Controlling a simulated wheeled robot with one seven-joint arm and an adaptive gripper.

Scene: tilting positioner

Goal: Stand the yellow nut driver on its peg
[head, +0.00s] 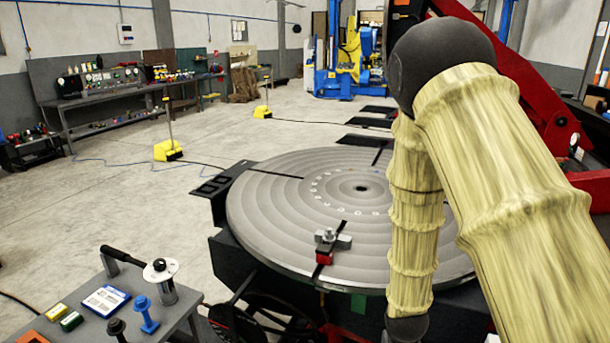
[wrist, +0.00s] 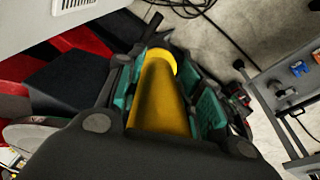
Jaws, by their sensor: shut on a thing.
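In the wrist view, the yellow nut driver (wrist: 158,98) lies lengthwise between the teal finger pads of my gripper (wrist: 168,76). The gripper is shut on it. Its round, brighter yellow end points away from the camera, and its near end is hidden by the dark gripper body. In the head view, my arm covers the right side, and neither the gripper nor the yellow driver can be made out. I cannot identify the driver's peg for certain in either view.
A grey side table (head: 180,318) at lower left holds a blue piece (head: 148,316), a black piece (head: 117,329), a metal cylinder (head: 161,272) and small boxes. The round positioner plate (head: 270,215) carries a red-based clamp (head: 325,250). A table edge shows right in the wrist view (wrist: 272,100).

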